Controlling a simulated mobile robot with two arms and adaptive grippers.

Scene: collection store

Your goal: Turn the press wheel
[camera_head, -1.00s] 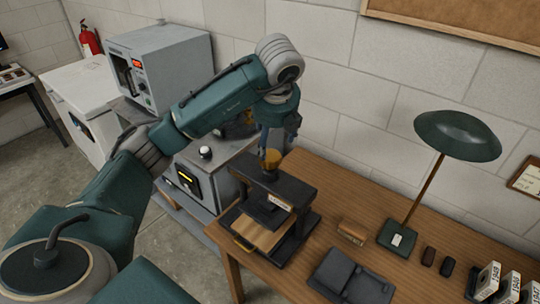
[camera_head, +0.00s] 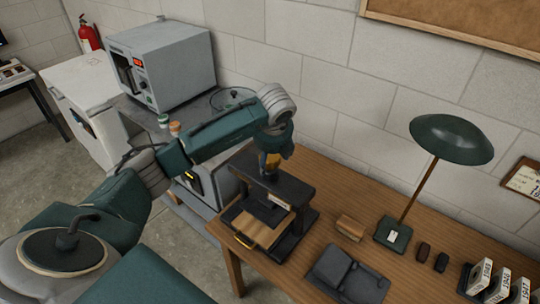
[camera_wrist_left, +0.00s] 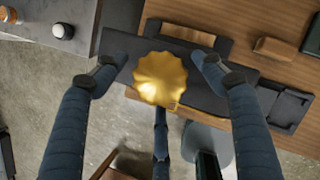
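The press (camera_head: 284,184) is a dark frame on the wooden table with a golden, scalloped wheel (camera_head: 272,161) on top and a wooden plate in its bed. In the left wrist view the wheel (camera_wrist_left: 160,78) lies between the two fingers of my left gripper (camera_wrist_left: 157,63). The gripper is open, with a gap visible on both sides of the wheel. In the head view my left gripper (camera_head: 274,152) hangs over the press and partly hides the wheel. My right gripper is in neither view.
A green lamp (camera_head: 451,140), a wooden block (camera_head: 350,227) and a dark folded case (camera_head: 345,275) stand on the table (camera_head: 315,230) right of the press. A grey oven-like device (camera_head: 165,65) stands at the back left. The wall is close behind the table.

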